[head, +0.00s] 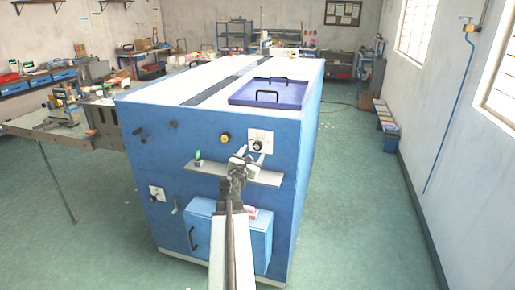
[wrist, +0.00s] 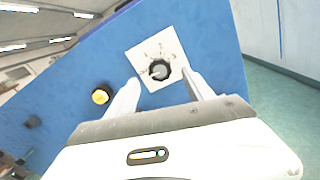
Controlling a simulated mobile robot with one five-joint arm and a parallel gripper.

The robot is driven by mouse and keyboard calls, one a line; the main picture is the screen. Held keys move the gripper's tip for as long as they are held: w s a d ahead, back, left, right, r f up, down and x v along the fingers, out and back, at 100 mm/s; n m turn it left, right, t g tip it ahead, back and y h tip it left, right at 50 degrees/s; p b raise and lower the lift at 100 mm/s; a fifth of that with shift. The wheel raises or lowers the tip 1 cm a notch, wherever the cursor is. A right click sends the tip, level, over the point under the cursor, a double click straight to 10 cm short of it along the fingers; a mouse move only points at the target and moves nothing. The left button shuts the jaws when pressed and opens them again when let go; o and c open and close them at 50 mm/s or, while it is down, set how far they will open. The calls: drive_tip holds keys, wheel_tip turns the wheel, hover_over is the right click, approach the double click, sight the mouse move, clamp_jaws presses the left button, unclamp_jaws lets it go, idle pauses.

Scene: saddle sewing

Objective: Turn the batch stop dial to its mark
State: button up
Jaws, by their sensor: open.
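A dark round dial (head: 258,146) sits on a white square plate on the blue machine's front face, upper right. A second dial (head: 157,194) on a white plate is at the lower left of the face. I cannot read which one is the batch stop dial. My gripper (head: 250,153) is open in front of the upper dial, its fingers (wrist: 160,78) on either side of it in the picture. I cannot tell whether they touch it.
A yellow knob (head: 224,137) is left of the upper dial. A blue box (head: 230,238) with a handle protrudes lower down. Green floor (head: 345,210) is clear on the right.

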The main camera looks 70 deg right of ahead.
sight(257, 147)
drive_tip(key=d, duration=0.7)
drive_tip(key=shift+w+d, duration=0.25)
drive_tip(key=shift+d, duration=0.05)
clamp_jaws()
drive_tip(key=shift+a+m, duration=0.1)
drive_tip(key=shift+m, duration=0.4)
drive_tip(key=m, duration=1.1)
unclamp_jaws()
